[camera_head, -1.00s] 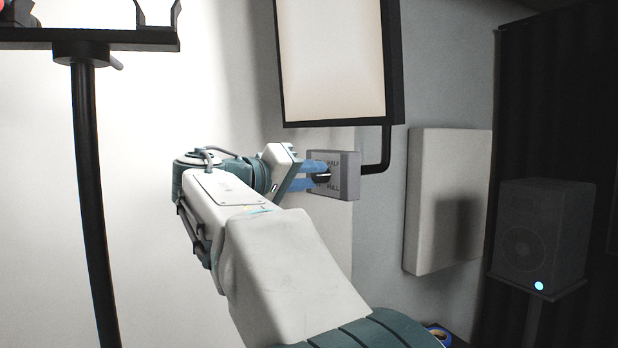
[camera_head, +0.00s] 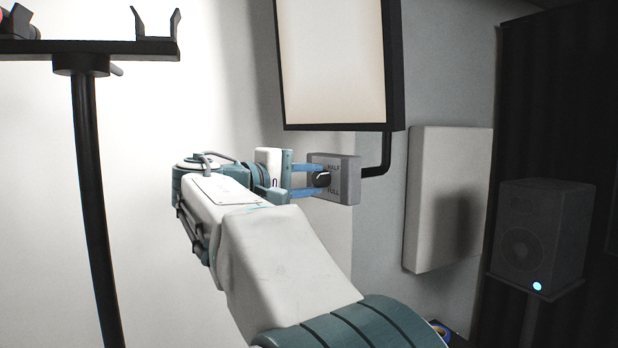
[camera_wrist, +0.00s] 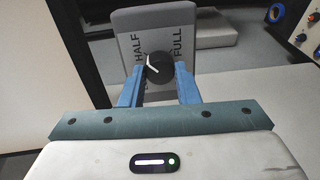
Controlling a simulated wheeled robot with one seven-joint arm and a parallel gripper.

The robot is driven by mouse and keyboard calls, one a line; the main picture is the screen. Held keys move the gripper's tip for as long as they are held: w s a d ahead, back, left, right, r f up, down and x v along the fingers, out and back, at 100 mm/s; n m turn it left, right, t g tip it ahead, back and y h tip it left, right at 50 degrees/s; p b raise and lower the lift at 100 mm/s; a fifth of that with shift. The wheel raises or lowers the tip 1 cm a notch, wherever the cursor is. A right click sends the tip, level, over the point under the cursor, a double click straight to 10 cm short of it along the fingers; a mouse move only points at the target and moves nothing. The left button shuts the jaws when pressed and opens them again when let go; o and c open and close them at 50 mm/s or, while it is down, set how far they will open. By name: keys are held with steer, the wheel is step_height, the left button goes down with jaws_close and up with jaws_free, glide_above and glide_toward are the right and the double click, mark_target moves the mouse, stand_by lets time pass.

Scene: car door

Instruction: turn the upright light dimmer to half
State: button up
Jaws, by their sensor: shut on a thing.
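FULL is on the right; other lettering low on the plate is partly hidden by the fingers. My gripper (camera_head: 319,179) is shut on the knob, one finger above and one below; it also shows in the wrist view (camera_wrist: 160,72).
The lit panel (camera_head: 335,60) in a black frame hangs just above the dimmer, with a bent black tube (camera_head: 386,155) beside it. A pale wall panel (camera_head: 447,190) and a dark speaker (camera_head: 540,235) stand to the right. A black stand (camera_head: 88,190) rises at the left.

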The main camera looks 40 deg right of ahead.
stand_by(0.4)
steer(key=o, duration=1)
steer(key=shift+c, duration=0.2)
steer(key=a+b, duration=0.2)
steer(key=a, duration=0.5)
steer(key=shift+a+r, duration=0.2)
steer(key=shift+a, duration=0.1)
